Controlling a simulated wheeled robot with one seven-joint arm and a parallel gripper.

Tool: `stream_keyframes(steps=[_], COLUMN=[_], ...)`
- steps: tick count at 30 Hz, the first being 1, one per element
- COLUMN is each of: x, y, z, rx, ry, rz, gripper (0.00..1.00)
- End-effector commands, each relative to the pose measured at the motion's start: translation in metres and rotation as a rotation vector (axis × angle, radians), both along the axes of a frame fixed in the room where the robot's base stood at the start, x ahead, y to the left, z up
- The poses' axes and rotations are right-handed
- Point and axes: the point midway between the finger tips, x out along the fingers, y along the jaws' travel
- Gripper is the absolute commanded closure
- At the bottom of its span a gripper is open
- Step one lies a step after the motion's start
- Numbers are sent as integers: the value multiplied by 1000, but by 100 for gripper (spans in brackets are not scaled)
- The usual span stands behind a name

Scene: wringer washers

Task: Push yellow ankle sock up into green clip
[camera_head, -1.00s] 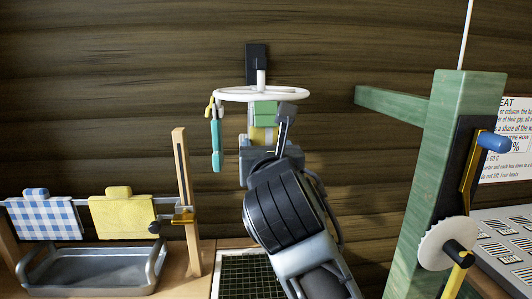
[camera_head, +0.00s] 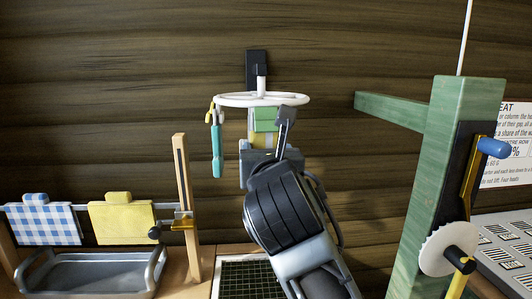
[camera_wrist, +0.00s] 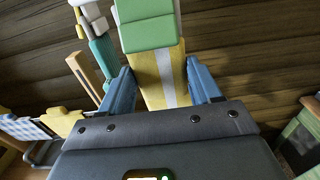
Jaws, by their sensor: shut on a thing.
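The green clip (camera_head: 265,119) hangs under a white ring (camera_head: 235,99) on the wall. The yellow ankle sock (camera_wrist: 147,83), with a pale stripe down it, stands upright directly below the clip. My gripper (camera_wrist: 162,80) is shut on the sock, with one blue finger at each side. In the wrist view the sock's upper end meets the lower edge of the green clip (camera_wrist: 150,33); I cannot tell how far it reaches inside. In the head view my gripper (camera_head: 260,155) hides most of the sock.
A teal sock (camera_head: 217,152) hangs from the ring just left of my gripper. A yellow cloth (camera_head: 122,222) and a blue checked cloth (camera_head: 43,223) hang above a grey tray (camera_head: 95,268) at lower left. A green post (camera_head: 450,150) with a crank stands at right.

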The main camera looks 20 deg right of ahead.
Motion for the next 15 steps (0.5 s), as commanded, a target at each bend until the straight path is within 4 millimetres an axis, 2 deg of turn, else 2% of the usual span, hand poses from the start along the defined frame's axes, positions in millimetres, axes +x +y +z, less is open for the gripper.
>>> stream_keyframes(steps=[1, 5, 6, 15], x=[-1, -1, -1, 0], y=[-3, -4, -4, -2], z=[11, 11, 11, 6], rx=[-5, -6, -6, -3], ry=[-22, -23, -23, -13], rz=[-5, -6, -6, -3], gripper=[85, 85, 36, 7])
